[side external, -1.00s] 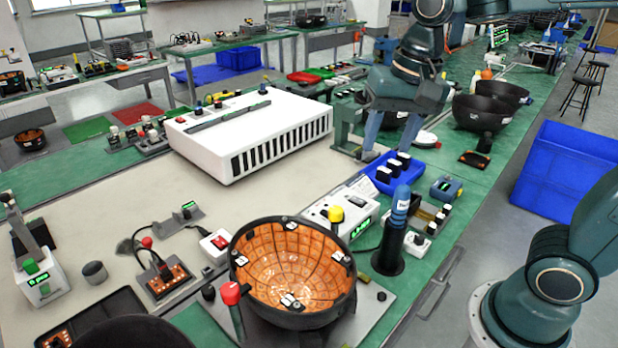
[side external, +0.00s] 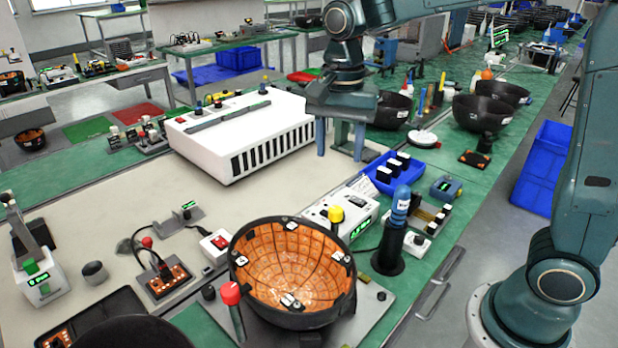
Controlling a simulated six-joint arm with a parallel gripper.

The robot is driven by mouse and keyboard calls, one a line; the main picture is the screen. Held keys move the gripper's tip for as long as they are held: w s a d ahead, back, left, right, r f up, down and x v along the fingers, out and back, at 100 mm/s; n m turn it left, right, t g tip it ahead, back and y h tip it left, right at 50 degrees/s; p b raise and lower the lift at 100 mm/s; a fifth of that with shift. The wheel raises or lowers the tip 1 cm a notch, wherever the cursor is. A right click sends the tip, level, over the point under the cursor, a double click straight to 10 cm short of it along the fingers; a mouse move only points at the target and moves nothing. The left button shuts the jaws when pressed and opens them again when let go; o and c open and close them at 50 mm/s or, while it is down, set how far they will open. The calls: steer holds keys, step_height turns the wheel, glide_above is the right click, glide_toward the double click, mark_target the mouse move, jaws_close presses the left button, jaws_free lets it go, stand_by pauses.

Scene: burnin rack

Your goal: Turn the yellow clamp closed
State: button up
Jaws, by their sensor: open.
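A yellow knob (side external: 335,214), which looks like the yellow clamp's top, stands at the back right rim of a black bowl (side external: 294,319) with an orange tiled inside. The knob's lower part is hidden behind the rim, so I cannot tell its turn angle. A red knob (side external: 231,293) on a post stands at the bowl's front left. My gripper (side external: 339,157) is open and empty, its two fingers pointing down. In the picture it is above the yellow knob and well apart from it, near the right end of the white vented box.
A white instrument box (side external: 350,222) with a green display sits behind the bowl. A dark post with a blue top (side external: 401,205) stands to its right. A blue tray (side external: 378,180) and a large white vented box (side external: 250,138) lie farther back. The beige mat left of centre has free room.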

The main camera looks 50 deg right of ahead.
mark_target(335, 209)
step_height(335, 209, down, 13)
steer(key=shift+f, duration=0.2)
stand_by(0.5)
steer(key=c, duration=1)
